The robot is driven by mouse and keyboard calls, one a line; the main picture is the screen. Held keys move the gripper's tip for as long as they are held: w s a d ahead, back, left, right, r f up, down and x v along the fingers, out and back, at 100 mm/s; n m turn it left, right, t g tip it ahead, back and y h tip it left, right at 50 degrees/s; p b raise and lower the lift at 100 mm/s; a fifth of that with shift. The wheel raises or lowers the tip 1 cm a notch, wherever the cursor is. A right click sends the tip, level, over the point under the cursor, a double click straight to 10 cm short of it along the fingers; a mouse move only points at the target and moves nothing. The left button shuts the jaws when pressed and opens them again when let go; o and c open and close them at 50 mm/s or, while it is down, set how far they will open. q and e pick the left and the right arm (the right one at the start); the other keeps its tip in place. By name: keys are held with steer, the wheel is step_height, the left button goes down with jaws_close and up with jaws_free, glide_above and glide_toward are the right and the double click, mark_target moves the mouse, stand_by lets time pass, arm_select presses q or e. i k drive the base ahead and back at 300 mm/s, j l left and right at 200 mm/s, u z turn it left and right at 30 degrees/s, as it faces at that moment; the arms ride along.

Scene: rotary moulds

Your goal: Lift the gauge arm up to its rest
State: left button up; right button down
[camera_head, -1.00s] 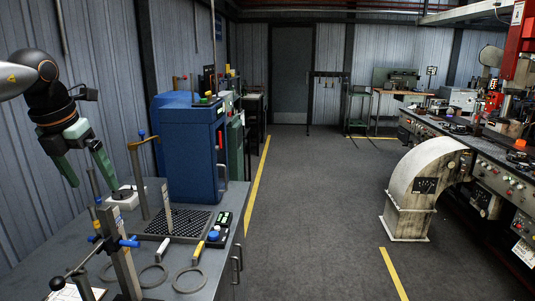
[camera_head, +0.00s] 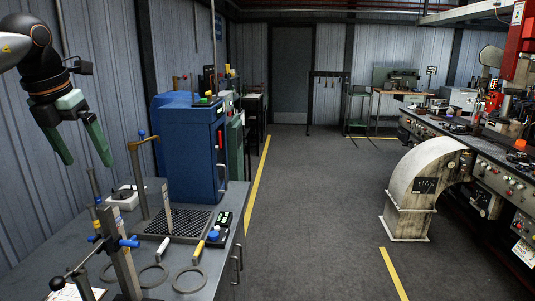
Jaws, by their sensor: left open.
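My left gripper (camera_head: 87,160) hangs above the back left of the grey workbench (camera_head: 220,270), with its two green fingers apart and nothing between them. In front of it, at the bench's near left, stands a grey metal post (camera_head: 122,268) with blue knobs. A thin rod ending in a dark ball (camera_head: 57,283) slants down to the left beside this post; it may be the gauge arm, but I cannot tell for sure. A second upright post (camera_head: 144,185) carries a brass-coloured arm (camera_head: 142,144) with a blue knob on top. My gripper is apart from both posts. My right gripper is not in view.
A dark perforated tray (camera_head: 178,224), metal rings (camera_head: 189,280) and a white block with a round dark part (camera_head: 124,197) are on the bench. A blue cabinet (camera_head: 188,150) stands behind. The floor to the right is clear up to a curved pale housing (camera_head: 412,190).

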mark_target(57, 283)
steer(key=k+l, duration=0.75)
steer(key=l, duration=0.25)
